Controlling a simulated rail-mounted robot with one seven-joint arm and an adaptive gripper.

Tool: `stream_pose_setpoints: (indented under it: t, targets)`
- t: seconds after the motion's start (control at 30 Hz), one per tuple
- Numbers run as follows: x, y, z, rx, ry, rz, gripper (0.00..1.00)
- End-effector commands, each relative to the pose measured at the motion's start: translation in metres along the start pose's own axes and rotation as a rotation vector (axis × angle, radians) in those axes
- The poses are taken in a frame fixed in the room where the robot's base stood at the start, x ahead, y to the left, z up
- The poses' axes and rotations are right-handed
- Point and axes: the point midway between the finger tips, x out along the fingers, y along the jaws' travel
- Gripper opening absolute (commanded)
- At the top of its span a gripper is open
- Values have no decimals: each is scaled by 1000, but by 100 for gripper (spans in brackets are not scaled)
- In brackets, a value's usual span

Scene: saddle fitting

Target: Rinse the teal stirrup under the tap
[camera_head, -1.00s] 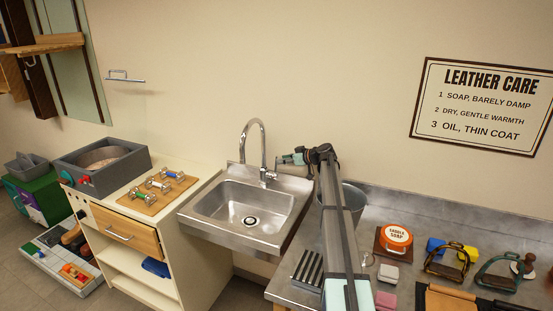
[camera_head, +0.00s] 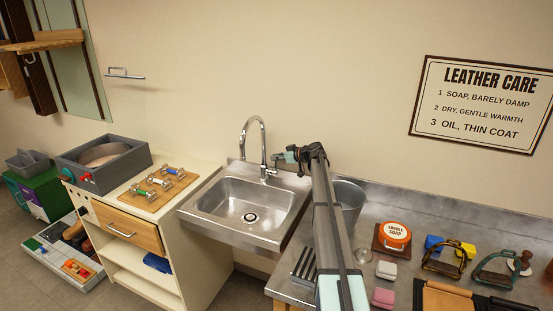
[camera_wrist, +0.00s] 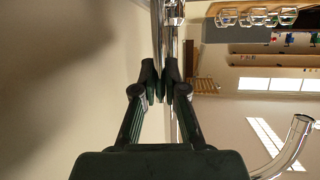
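The teal stirrup (camera_head: 484,275) stands on the metal counter at the lower right in the head view, well away from my gripper. The chrome tap (camera_head: 264,140) rises behind the steel sink (camera_head: 199,203). My gripper (camera_head: 276,157) is beside the tap, just above its base on the right. In the wrist view my gripper's (camera_wrist: 162,80) two dark fingers are drawn close together, with chrome of the tap (camera_wrist: 163,40) directly beyond them. I cannot tell if the tips touch it. The tap's curved spout (camera_wrist: 298,140) shows at the lower right. No stirrup is in the fingers.
A brown stirrup (camera_head: 445,266), a saddle soap tin (camera_head: 397,233), blue and yellow blocks and sponges crowd the counter (camera_head: 430,215). A grey bucket (camera_head: 349,199) stands right of the sink, behind my arm. A cabinet (camera_head: 196,240) with a grey basin (camera_head: 133,160) is on the left.

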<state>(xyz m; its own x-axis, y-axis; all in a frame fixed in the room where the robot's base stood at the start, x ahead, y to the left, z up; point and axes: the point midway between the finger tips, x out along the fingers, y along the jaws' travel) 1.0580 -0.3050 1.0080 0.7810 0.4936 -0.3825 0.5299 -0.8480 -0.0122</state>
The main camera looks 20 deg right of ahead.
Motion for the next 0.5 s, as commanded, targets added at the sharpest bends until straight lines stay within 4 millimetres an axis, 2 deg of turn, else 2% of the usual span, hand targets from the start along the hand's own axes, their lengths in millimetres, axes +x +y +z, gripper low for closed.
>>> stream_pose_setpoints:
  t: [0.5]
  targets:
    - [1,-9,7,-90,20,36,0]
